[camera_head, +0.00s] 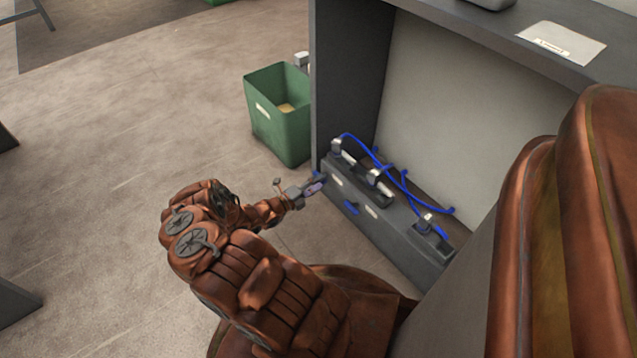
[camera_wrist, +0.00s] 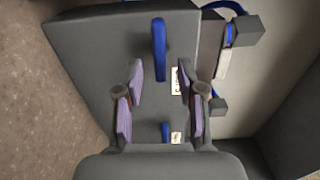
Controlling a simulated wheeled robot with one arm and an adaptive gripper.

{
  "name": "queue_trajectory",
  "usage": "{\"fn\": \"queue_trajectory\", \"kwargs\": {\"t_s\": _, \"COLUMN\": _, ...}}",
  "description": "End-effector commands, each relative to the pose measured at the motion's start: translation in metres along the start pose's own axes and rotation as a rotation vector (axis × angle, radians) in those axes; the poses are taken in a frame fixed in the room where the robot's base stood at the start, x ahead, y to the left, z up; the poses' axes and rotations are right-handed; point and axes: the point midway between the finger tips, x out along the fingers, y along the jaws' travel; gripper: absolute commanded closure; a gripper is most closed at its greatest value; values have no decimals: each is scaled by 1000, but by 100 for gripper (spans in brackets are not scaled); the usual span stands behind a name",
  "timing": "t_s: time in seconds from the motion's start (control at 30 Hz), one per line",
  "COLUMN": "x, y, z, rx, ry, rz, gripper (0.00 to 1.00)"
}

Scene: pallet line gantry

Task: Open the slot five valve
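A dark grey valve block (camera_head: 395,240) stands low against the cabinet, with blue valve handles and small labels on its front. The wrist view shows a long blue handle (camera_wrist: 159,50) just beyond my fingertips, roughly centred between them. A second blue handle (camera_wrist: 166,132) lies nearer the palm. A label (camera_wrist: 176,80) sits beside the long handle; its print is too small to read, so I cannot tell which is slot five. My gripper (camera_wrist: 160,78) is open and empty, fingers apart on either side. In the head view my gripper (camera_head: 313,188) is at the block's left end.
Blue hoses (camera_head: 405,188) and grey connectors (camera_head: 376,177) run along the block's top. A green bin (camera_head: 280,122) stands on the floor left of the cabinet. The cabinet's side wall (camera_head: 345,75) rises behind the block's left end. The floor left of my arm is clear.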

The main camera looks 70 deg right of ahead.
Motion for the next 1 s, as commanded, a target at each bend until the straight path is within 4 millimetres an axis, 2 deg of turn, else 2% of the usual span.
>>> {"fn": "queue_trajectory", "kwargs": {"t_s": 0.3, "x": -61, "y": 1, "z": 2, "rx": 0, "ry": -6, "rz": 3, "gripper": 61}}
{"fn": "queue_trajectory", "kwargs": {"t_s": 0.5, "x": -92, "y": 0, "z": 2, "rx": -1, "ry": -5, "rz": 0, "gripper": 61}}
{"fn": "queue_trajectory", "kwargs": {"t_s": 0.7, "x": -105, "y": 0, "z": 1, "rx": -1, "ry": -2, "rz": 0, "gripper": 61}}
{"fn": "queue_trajectory", "kwargs": {"t_s": 1.0, "x": -107, "y": 0, "z": 1, "rx": 0, "ry": -2, "rz": 0, "gripper": 61}}
